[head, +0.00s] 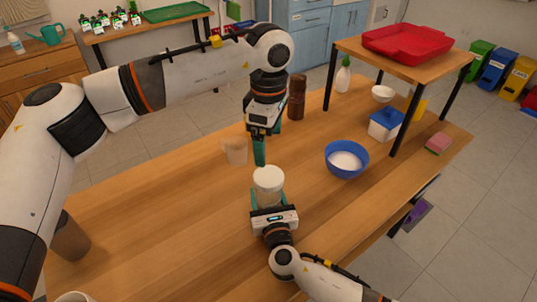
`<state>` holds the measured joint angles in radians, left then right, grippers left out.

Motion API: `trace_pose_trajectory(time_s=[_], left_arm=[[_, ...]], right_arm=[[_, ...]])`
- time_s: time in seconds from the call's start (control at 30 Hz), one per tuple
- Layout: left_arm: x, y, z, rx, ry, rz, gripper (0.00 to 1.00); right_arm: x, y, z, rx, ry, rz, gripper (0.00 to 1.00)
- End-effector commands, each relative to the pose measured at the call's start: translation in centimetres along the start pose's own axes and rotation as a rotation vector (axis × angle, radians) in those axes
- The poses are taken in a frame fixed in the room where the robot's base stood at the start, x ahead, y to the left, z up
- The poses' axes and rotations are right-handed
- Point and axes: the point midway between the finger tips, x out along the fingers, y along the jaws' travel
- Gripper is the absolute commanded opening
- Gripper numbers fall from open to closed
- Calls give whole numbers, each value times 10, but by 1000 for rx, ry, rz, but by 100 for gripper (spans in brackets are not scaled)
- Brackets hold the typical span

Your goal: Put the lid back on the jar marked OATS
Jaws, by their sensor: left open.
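A jar (269,198) with a pale body stands on the wooden table, near the middle. A white round lid (268,179) appears to sit on top of it. No OATS marking can be read from here. My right gripper (268,195) comes from the front, with one teal finger on each side of the jar body; it appears closed on the jar. My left gripper (268,147) points down just behind and above the lid. It is open, with nothing between its fingers, and looks apart from the lid.
A blue bowl (346,159) of white contents is at the right. A raised shelf (400,70) bears a red tray (407,44). The table's left middle is clear.

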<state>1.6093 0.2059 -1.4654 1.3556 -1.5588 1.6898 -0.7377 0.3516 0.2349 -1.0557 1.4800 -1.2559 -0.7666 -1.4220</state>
Motion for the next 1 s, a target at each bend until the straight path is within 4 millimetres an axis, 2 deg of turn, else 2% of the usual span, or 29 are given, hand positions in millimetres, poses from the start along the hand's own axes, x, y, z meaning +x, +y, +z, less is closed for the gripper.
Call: trace_pose_trajectory(time_s=[0.17,0.43,0.47,0.6,0.87,1.0], left_arm=[[-14,0,0,1,0,0,89],[-16,0,0,1,0,0,89],[-16,0,0,1,1,0,89],[-15,0,0,1,1,0,89],[-15,0,0,1,1,1,89],[-15,0,0,1,1,1,89]], right_arm=[[0,0,0,0,-1,0,0],[0,0,0,0,-1,0,0],[0,0,0,0,-1,0,61],[0,0,0,0,-1,0,84],[0,0,0,0,0,0,84],[-9,0,1,1,-2,-1,84]])
